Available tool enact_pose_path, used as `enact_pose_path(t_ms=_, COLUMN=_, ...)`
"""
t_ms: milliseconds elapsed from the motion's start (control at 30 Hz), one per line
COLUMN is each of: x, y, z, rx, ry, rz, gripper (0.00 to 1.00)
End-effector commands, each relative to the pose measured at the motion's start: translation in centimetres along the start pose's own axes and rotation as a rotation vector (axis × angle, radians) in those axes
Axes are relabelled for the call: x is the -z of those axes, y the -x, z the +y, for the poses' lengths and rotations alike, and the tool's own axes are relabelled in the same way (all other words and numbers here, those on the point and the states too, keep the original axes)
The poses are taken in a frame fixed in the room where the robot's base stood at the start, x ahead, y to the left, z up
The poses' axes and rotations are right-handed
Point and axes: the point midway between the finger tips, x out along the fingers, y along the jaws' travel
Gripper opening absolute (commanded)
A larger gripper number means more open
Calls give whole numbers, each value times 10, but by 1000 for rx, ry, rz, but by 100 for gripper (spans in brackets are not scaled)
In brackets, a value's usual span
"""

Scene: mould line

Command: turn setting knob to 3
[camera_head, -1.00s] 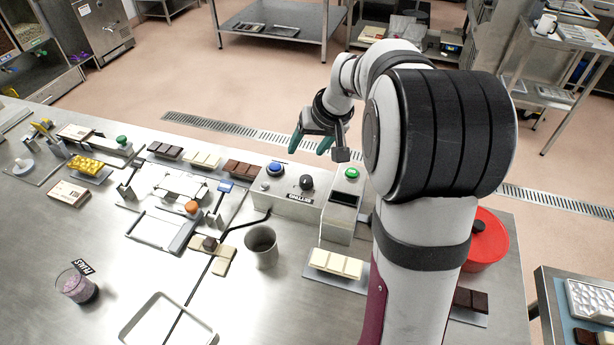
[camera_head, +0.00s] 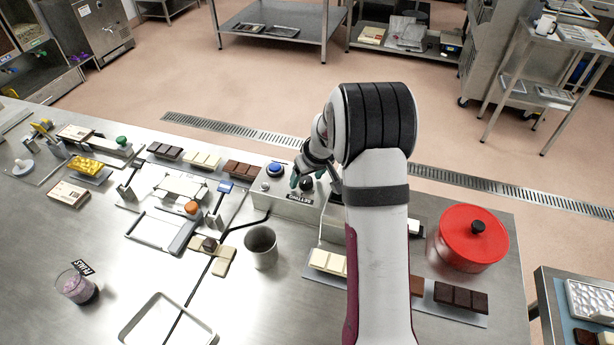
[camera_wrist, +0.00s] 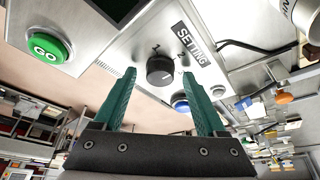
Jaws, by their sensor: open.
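The setting knob (camera_wrist: 160,71) is a dark round dial on a light metal panel. In the wrist view it sits beyond and between my fingertips, next to the "SETTING" label (camera_wrist: 187,45). Marks by the knob are too small to read surely. My gripper (camera_wrist: 160,92) has two green fingers, spread apart and empty, with the knob in line with the gap. In the head view the knob (camera_head: 306,184) shows on top of the control box (camera_head: 290,206), with my gripper (camera_head: 302,180) just above and beside it. I cannot tell whether a finger touches it.
A blue button (camera_head: 275,169) is left of the knob on the same box. A green GO button (camera_wrist: 48,48) is on the neighbouring box. A grey cup (camera_head: 261,246) stands in front, chocolate bars lie nearby, and a red pot (camera_head: 473,238) stands at right.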

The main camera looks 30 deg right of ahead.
Motion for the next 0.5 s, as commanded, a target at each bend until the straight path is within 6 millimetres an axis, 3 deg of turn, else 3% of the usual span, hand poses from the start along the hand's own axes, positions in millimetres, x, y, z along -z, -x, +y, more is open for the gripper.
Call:
enact_pose_path(t_ms=167, x=0, y=0, z=0, rx=0, ry=0, rz=0, gripper=70)
enact_pose_path(t_ms=500, x=0, y=1, z=0, rx=0, ry=-1, rz=1, gripper=9)
